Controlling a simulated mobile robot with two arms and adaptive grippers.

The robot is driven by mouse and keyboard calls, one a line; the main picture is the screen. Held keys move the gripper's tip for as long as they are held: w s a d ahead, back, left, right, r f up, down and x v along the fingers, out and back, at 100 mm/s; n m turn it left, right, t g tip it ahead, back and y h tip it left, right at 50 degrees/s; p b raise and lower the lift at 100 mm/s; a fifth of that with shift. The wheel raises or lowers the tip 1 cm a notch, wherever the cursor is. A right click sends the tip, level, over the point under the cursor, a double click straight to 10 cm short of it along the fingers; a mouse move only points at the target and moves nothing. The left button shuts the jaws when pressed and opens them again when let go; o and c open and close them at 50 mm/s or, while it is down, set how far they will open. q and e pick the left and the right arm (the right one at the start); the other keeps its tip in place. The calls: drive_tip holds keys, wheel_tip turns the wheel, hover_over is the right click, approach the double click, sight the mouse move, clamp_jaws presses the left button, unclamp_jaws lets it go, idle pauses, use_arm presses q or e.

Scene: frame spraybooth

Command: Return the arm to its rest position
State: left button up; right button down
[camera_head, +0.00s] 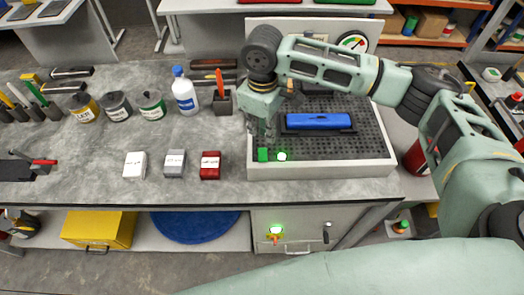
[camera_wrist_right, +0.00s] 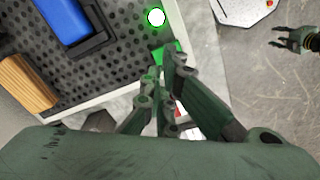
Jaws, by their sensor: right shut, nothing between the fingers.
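My right arm reaches in from the right in the head view and bends down at a dark round joint. My right gripper (camera_head: 263,136) hangs over the front left corner of the perforated tray (camera_head: 350,172), just behind a green block (camera_head: 263,155) and a round white light with a green rim (camera_head: 282,156). In the right wrist view its fingers (camera_wrist_right: 163,72) are together and empty, close above the green block (camera_wrist_right: 168,52). My left gripper is not in the head view; a dark green gripper (camera_wrist_right: 298,38) at the right edge of the wrist view appears to be it, too small to read.
A blue part (camera_head: 318,121) on a black holder lies in the tray. Three small boxes, white (camera_head: 135,165), grey (camera_head: 175,164) and red (camera_head: 210,165), stand left of it. Behind them are cans, a blue-white bottle (camera_head: 184,92) and a pen cup (camera_head: 222,100).

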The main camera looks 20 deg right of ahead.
idle(0.3)
drive_tip(key=s+a+f+t+y, duration=0.1)
drive_tip(key=s+a+f+y, duration=0.1)
drive_tip(key=s+a+f, duration=0.3)
drive_tip(key=s+a+f+t+y, duration=0.1)
drive_tip(key=s+a+f+y, duration=0.15)
drive_tip(key=s+a, duration=0.5)
drive_tip(key=s+d+f+m+t+h, duration=0.1)
drive_tip(key=s+d+f+m+h, duration=0.1)
drive_tip(key=s+d+m, duration=0.5)
drive_tip(key=s+d+f+t+h, duration=0.15)
drive_tip(key=s+d, duration=0.35)
drive_tip(key=d, duration=0.6)
wheel_tip(320, 180, down, 32)
drive_tip(key=s+g+b, duration=0.2)
drive_tip(key=b, duration=0.3)
drive_tip(key=s+d+f+g+h+b, duration=0.1)
drive_tip(key=s+d+f+b, duration=0.2)
drive_tip(key=s+f, duration=1.3)
wheel_tip(320, 180, down, 3)
drive_tip(key=shift+s+f+n, duration=0.1)
drive_tip(key=shift+s+n, duration=0.2)
